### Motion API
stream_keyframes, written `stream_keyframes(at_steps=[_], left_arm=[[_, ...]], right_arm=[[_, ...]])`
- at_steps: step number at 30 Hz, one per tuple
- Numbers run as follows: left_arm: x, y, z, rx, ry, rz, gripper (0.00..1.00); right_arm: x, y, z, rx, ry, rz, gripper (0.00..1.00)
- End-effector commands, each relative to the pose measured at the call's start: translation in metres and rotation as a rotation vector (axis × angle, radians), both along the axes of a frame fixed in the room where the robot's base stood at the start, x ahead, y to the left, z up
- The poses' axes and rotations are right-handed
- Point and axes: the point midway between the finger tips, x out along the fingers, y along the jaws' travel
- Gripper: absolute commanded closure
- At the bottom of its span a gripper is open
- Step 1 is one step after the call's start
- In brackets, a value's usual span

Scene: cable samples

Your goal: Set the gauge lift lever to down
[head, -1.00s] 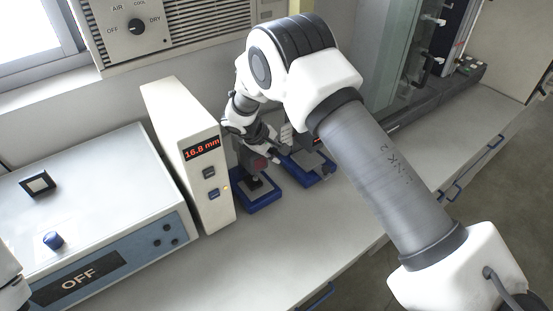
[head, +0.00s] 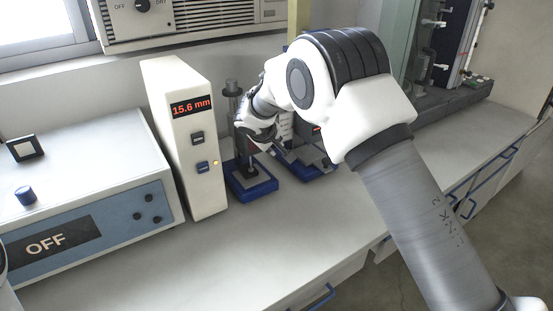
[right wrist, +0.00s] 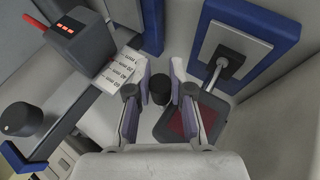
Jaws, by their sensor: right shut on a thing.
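The gauge stands on a blue base (head: 253,188) beside a white readout tower (head: 207,190), whose red display (head: 191,107) reads 15.6 mm. In the right wrist view its spindle foot (right wrist: 221,62) is over the grey plate (right wrist: 232,50). My right gripper (head: 260,137) is at the gauge's upper part, partly hiding it. In the right wrist view my right gripper (right wrist: 160,95) is shut on a small black round knob (right wrist: 160,84), apparently the lift lever's end. The lever's arm is mostly hidden. My left gripper is out of view.
A second blue-based instrument (head: 316,168) stands right of the gauge; its red-lit head (right wrist: 78,36) is close to my right fingers in the wrist view. A white box marked OFF (head: 95,150) is at the left. The front bench strip is clear.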

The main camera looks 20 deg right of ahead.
Motion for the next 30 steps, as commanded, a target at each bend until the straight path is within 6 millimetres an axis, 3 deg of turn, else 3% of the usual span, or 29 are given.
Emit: stream_keyframes(at_steps=[14, 15, 17, 26, 30], left_arm=[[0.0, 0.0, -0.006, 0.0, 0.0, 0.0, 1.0], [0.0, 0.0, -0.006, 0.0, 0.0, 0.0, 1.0], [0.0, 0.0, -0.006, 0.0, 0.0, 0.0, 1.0], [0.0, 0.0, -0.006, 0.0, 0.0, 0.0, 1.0], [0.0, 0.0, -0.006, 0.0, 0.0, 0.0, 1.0]], right_arm=[[0.002, 0.002, 0.002, 0.005, -0.022, 0.004, 1.0], [0.002, 0.002, 0.002, 0.005, -0.022, 0.004, 0.72], [0.002, 0.002, 0.002, 0.005, -0.021, 0.004, 0.53], [0.0, 0.001, 0.001, 0.004, -0.017, 0.002, 0.53], [-0.005, 0.007, 0.012, 0.003, -0.019, 0.002, 0.53]])
